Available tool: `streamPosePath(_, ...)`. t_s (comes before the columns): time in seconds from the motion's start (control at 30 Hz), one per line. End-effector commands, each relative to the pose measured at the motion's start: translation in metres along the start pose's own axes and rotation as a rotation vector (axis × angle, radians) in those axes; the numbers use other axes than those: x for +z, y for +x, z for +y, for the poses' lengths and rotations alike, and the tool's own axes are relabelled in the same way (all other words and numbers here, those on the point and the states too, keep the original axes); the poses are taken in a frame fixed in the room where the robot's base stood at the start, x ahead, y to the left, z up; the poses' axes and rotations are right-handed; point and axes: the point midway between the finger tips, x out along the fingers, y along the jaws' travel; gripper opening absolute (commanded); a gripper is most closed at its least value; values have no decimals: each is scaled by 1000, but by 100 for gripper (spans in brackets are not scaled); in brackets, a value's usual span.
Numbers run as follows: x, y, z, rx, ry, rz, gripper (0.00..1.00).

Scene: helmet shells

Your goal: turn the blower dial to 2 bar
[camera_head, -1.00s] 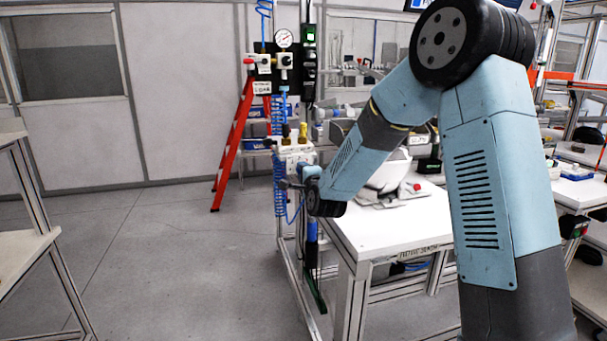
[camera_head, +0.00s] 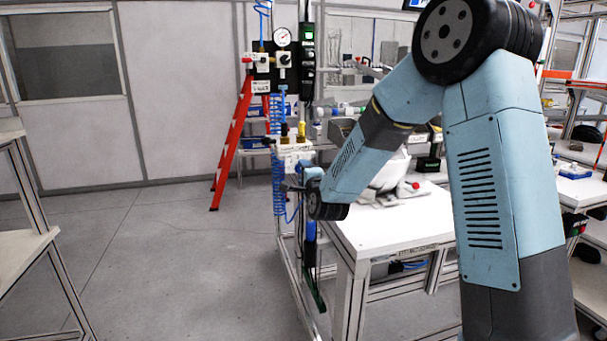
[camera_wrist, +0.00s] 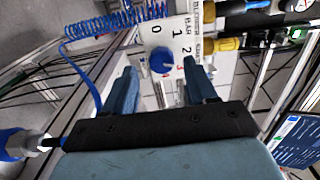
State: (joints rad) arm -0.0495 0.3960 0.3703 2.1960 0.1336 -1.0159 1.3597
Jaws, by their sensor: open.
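The blue blower dial (camera_wrist: 163,61) is on a white plate (camera_wrist: 155,35) marked 0, 1, 2 and 3 with the word BAR, in the wrist view. Which mark the dial points to is not clear to me. My gripper (camera_wrist: 160,68) is open, with one blue finger on each side below the dial. The dial shows between the fingertips; I cannot tell whether they touch it. In the head view the white blower panel (camera_head: 293,154) is at the stand, close to my wrist, and the dial cannot be made out.
A coiled blue hose (camera_wrist: 105,26) runs beside the plate in the wrist view. Brass fittings (camera_wrist: 226,44) are on its other side. In the head view a white workbench (camera_head: 400,222) is to the right of the stand, a red ladder (camera_head: 233,140) is behind, and the floor at left is clear.

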Motion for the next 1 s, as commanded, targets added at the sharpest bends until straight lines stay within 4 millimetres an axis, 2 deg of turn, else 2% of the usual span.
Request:
streamPosePath(0.3,-1,-63,0,1,-1,1,57)
streamPosePath(0.5,-1,-97,1,1,-2,1,57)
streamPosePath(0.7,-1,-116,2,2,0,1,57)
streamPosePath(1.0,-1,-119,2,2,0,1,57)
